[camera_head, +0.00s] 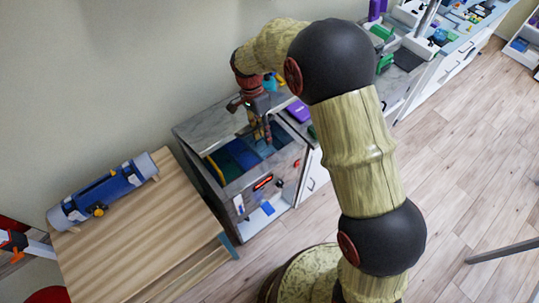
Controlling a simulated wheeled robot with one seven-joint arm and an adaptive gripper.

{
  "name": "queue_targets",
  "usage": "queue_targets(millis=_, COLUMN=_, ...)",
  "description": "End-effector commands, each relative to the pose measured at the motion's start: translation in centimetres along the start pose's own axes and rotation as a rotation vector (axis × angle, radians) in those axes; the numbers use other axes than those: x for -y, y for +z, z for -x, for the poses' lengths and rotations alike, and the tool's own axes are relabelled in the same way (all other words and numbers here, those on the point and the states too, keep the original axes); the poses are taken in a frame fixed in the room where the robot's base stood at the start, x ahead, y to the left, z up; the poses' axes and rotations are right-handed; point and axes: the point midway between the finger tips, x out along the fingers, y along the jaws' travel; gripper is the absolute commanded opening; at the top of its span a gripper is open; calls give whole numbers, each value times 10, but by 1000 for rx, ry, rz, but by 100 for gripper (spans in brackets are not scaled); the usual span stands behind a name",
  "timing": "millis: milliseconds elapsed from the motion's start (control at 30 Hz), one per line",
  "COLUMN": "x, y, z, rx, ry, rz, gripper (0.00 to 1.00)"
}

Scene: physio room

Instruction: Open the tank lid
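The tank (231,187) is a grey, stone-patterned box against the wall, left of my arm. A grey slab that looks like its lid (205,127) lies over the wall side of the top. The front part of the top is uncovered and shows blue and dark green contents (240,153). A yellowish edge runs along the opening's left side. My gripper (259,128) points down over the tank's top, near the slab's right part. Its fingers look spread. Whether they touch the slab or a handle is too small to tell.
A wooden table (140,235) with a blue and grey cylinder (103,190) stands left of the tank. A purple object (298,111) lies to the tank's right. A counter with several items runs to the upper right. The wooden floor (470,180) at right is mostly free.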

Motion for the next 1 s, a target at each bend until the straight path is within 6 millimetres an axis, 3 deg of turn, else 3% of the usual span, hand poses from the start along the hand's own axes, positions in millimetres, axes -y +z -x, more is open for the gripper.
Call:
queue_targets(millis=100, x=-5, y=0, z=-24, rx=0, ry=-41, rz=0, gripper=29)
queue_targets(millis=400, x=-11, y=0, z=-59, rx=0, ry=-126, rz=0, gripper=29)
queue_targets(millis=1000, x=-13, y=0, z=-67, rx=-1, ry=-156, rz=1, gripper=29)
